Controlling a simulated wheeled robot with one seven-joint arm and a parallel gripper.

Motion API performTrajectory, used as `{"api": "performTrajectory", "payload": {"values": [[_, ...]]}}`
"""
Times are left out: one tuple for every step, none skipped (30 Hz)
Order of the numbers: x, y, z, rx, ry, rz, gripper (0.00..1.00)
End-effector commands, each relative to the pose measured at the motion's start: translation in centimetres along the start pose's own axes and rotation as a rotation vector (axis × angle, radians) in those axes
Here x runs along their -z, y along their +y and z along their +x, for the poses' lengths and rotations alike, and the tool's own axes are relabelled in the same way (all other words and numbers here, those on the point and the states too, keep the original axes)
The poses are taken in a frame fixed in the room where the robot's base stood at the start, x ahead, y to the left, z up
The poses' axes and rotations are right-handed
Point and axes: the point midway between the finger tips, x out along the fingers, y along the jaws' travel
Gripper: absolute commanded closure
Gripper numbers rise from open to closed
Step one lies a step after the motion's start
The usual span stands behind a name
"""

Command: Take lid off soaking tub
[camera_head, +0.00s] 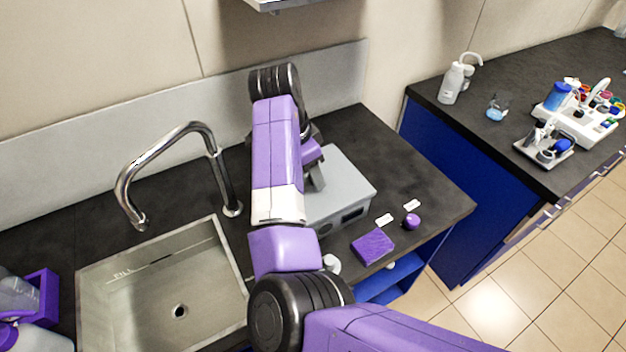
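A grey box-shaped unit with a flat light-grey top (345,182) and a dark recess in its front stands on the dark counter, right of the sink. It looks like the soaking tub with its lid on, but my arm covers its left part. My purple arm reaches across the middle of the view to this unit. The end of my arm, with my gripper (317,180), is at the top of the unit near its back left. The fingers are mostly hidden, so I cannot tell whether they are open, or touching the lid.
A steel sink (120,310) with a curved tap (165,140) lies to the left. A purple pad (373,246), a purple ball (411,221) and small white labels lie in front of the unit. A second counter at right holds a white bottle (452,84) and racks (580,122).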

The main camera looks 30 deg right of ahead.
Motion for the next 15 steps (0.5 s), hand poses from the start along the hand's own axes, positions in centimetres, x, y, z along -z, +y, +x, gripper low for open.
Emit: {"api": "performTrajectory", "payload": {"values": [[-0.03, 0.01, 0.16, 0.0, 0.0, -0.001, 0.52], [-0.03, 0.01, 0.23, 0.0, 0.0, -0.001, 0.52], [-0.04, 0.0, 0.26, 0.0, 0.0, -0.001, 0.52], [-0.03, 0.0, 0.26, 0.0, 0.0, -0.001, 0.52], [-0.04, 0.0, 0.26, 0.0, 0.0, -0.001, 0.52], [-0.03, 0.0, 0.25, 0.0, 0.0, -0.001, 0.52], [-0.03, 0.0, 0.25, 0.0, 0.0, -0.001, 0.52], [-0.03, 0.0, 0.25, 0.0, 0.0, -0.001, 0.56], [-0.03, 0.0, 0.24, 0.0, 0.0, -0.001, 0.64], [-0.03, 0.0, 0.24, 0.0, 0.0, -0.001, 0.7], [-0.03, 0.0, 0.23, 0.0, 0.0, -0.001, 0.76], [-0.02, 0.0, 0.23, 0.0, 0.0, -0.001, 0.83], [-0.02, 0.0, 0.23, 0.0, 0.0, -0.001, 0.89], [-0.02, 0.0, 0.22, 0.0, 0.0, -0.001, 0.95], [-0.02, 0.0, 0.22, 0.0, 0.0, -0.001, 1.0]]}}
